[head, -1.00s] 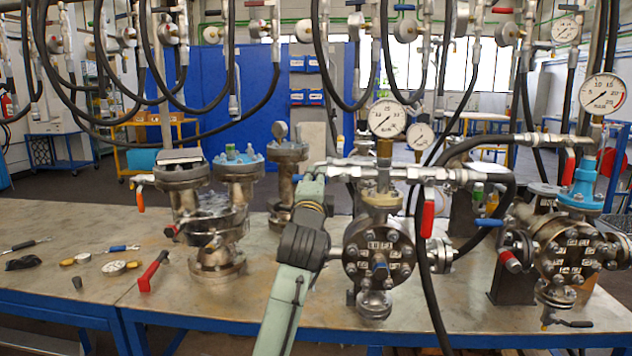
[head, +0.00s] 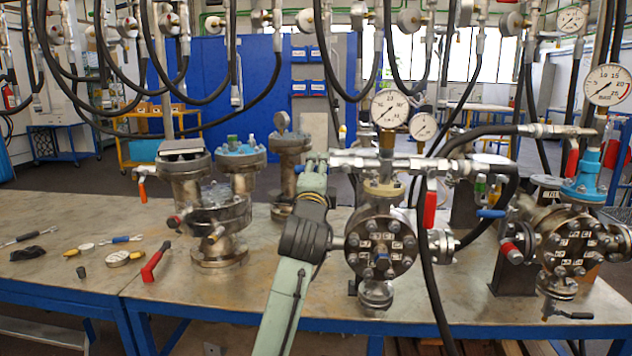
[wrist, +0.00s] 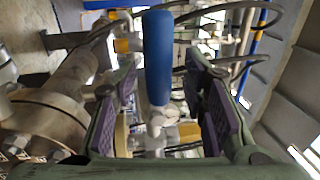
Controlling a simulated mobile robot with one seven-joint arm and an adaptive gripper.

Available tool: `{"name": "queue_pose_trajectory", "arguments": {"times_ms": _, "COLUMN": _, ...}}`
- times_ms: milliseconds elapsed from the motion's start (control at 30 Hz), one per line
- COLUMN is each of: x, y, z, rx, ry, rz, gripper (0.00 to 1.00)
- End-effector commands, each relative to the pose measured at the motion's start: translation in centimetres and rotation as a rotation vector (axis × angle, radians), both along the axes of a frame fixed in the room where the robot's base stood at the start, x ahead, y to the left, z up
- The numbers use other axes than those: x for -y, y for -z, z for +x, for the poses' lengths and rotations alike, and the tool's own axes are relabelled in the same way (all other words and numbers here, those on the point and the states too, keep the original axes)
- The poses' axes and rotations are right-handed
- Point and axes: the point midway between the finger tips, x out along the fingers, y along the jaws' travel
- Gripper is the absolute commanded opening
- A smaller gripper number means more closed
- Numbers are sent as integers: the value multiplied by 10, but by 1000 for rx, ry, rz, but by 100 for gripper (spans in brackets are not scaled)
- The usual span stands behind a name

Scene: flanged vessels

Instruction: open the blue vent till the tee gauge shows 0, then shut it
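The wrist view shows a blue lever handle (wrist: 158,58) upright between the two purple-padded fingers of my gripper (wrist: 163,108). The fingers are open, with a gap on each side of the handle. In the head view my gripper (head: 314,172) is at the left end of the silver tee fitting (head: 405,165); a bit of the blue handle (head: 299,168) shows beside it. The tee gauge (head: 390,108) stands above the flanged vessel (head: 381,246); its needle is too small to read surely. A smaller gauge (head: 423,126) is just right of it.
A red lever (head: 430,210) and a black hose (head: 424,270) hang right of the tee. Another blue lever (head: 490,213) is farther right. A right-hand vessel carries its own gauge (head: 607,85). Loose tools, including a red-handled one (head: 155,262), lie on the left bench (head: 70,215).

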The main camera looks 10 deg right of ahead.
Motion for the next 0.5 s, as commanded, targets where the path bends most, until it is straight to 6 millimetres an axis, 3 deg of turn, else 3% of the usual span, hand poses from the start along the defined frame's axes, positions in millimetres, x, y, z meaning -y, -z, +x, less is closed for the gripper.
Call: {"name": "queue_pose_trajectory", "arguments": {"times_ms": 500, "x": -27, "y": 20, "z": -92, "rx": 1, "ry": 0, "rz": -1, "gripper": 39}}
